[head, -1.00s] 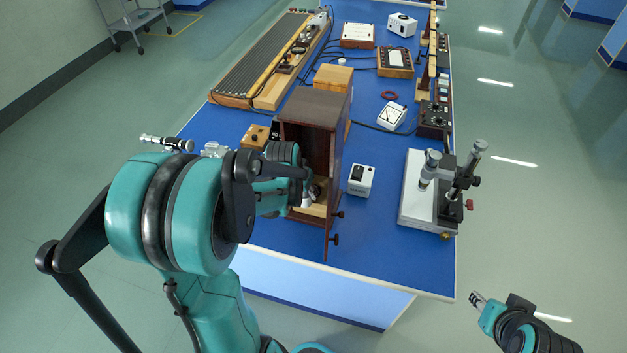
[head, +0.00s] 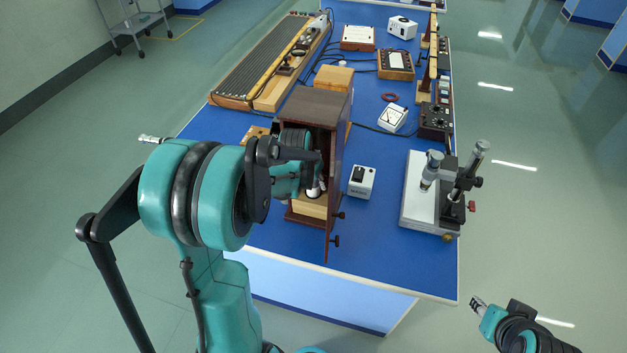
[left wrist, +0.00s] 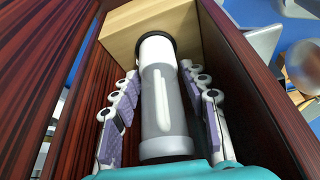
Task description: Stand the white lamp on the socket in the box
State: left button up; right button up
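The white lamp (left wrist: 163,95) is a pale cylinder inside the dark wooden box (head: 330,150). In the left wrist view its far end meets the black round socket (left wrist: 172,40) on a light wood block (left wrist: 125,32); I cannot tell how firmly it sits. My left gripper (left wrist: 160,72) reaches into the box, with one finger on each side of the lamp and visible gaps between. In the head view my left gripper (head: 312,183) partly hides the box's inside. My right gripper (head: 478,303) is off the table at lower right, too small to judge.
The box walls (left wrist: 255,90) stand close around my left fingers. A small white device (head: 361,182) is right of the box, and a white base with metal posts (head: 420,205) stands farther right. Wooden blocks and meters fill the blue table (head: 385,255) behind; its front is clear.

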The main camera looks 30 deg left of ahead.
pick_arm(q)
jog(key=shift+r, duration=0.1)
jog(key=shift+r+p, duration=0.3)
jog(key=p+v, duration=0.2)
jog(key=v, duration=0.5)
jog(key=shift+s, duration=0.2)
